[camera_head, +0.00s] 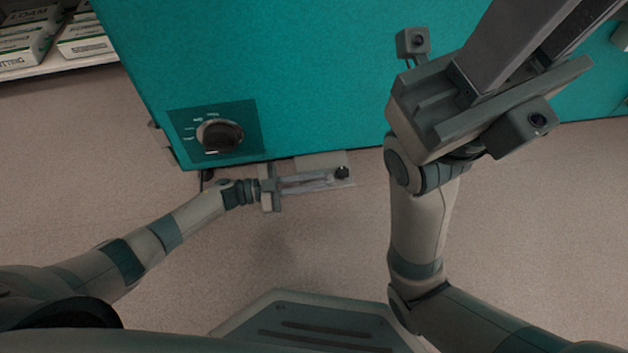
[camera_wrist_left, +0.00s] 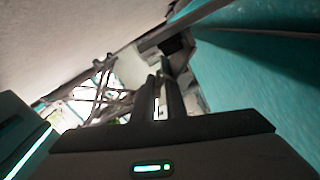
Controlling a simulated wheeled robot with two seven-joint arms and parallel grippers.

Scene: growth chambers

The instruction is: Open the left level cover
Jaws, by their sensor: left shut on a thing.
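A teal growth chamber (camera_head: 300,80) fills the upper middle of the head view. A pale flat piece (camera_head: 320,160), perhaps the level cover, sticks out under its lower edge. My left gripper (camera_head: 335,177) is at this edge, its long fingers pointing right. It is shut on a small dark knob-like part (camera_head: 342,172) by the pale piece. In the left wrist view the left gripper's fingers (camera_wrist_left: 165,100) are close together; what they hold is unclear there. My right gripper (camera_head: 560,30) is raised in front of the chamber at upper right, its tips cut off by the frame.
A dark round dial (camera_head: 219,135) sits on the chamber's front, left of the pale piece. A shelf with white boxes (camera_head: 30,40) stands at upper left. Bare floor (camera_head: 60,160) lies left of the chamber. A lattice-like structure (camera_wrist_left: 100,95) shows in the left wrist view.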

